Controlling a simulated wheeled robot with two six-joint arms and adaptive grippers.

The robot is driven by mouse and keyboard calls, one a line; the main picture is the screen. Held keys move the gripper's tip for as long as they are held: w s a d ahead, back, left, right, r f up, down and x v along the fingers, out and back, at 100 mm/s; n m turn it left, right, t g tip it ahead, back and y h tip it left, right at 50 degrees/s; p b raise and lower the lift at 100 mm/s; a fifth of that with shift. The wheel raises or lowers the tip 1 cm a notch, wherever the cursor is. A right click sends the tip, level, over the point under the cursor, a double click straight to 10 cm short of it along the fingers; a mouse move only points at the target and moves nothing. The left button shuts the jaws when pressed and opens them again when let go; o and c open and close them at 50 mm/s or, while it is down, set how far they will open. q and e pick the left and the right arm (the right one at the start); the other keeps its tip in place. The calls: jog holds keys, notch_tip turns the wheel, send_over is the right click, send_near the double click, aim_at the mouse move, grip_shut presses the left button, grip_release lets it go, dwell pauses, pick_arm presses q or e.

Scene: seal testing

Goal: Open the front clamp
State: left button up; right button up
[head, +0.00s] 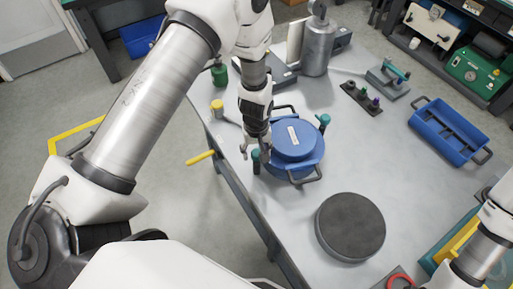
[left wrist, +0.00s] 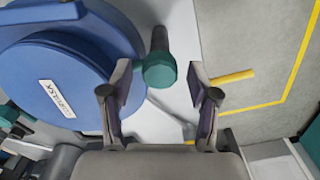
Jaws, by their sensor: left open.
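A blue round lidded vessel (head: 293,143) with a white label stands on the grey table. Clamps with teal knobs sit at its rim, one at the left (head: 256,161) and one at the upper right (head: 324,120). My left gripper (head: 256,149) is open and points down at the left teal-knobbed clamp. In the left wrist view, that clamp's teal knob (left wrist: 158,70) lies between and just beyond the two open fingertips (left wrist: 162,85). I cannot tell if either finger touches it. The blue lid (left wrist: 60,75) fills the left there. My right gripper is out of view.
A dark round disc (head: 350,227) lies in front of the vessel. A blue tray (head: 449,131) is at the right. A metal cylinder (head: 318,45) and a green bottle (head: 219,74) stand behind. A yellow bar (head: 200,158) shows past the table's left edge. The table between disc and tray is clear.

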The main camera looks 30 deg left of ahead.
pick_arm(q)
jog(key=c, duration=1)
jog(key=m, duration=0.3)
jog(key=shift+c, duration=0.2)
jog(key=m, duration=0.8)
jog(key=shift+m, duration=0.4)
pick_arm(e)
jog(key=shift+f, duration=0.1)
pick_arm(q)
jog(key=m, duration=0.4)
jog(key=o, duration=1)
jog(key=shift+o, duration=0.2)
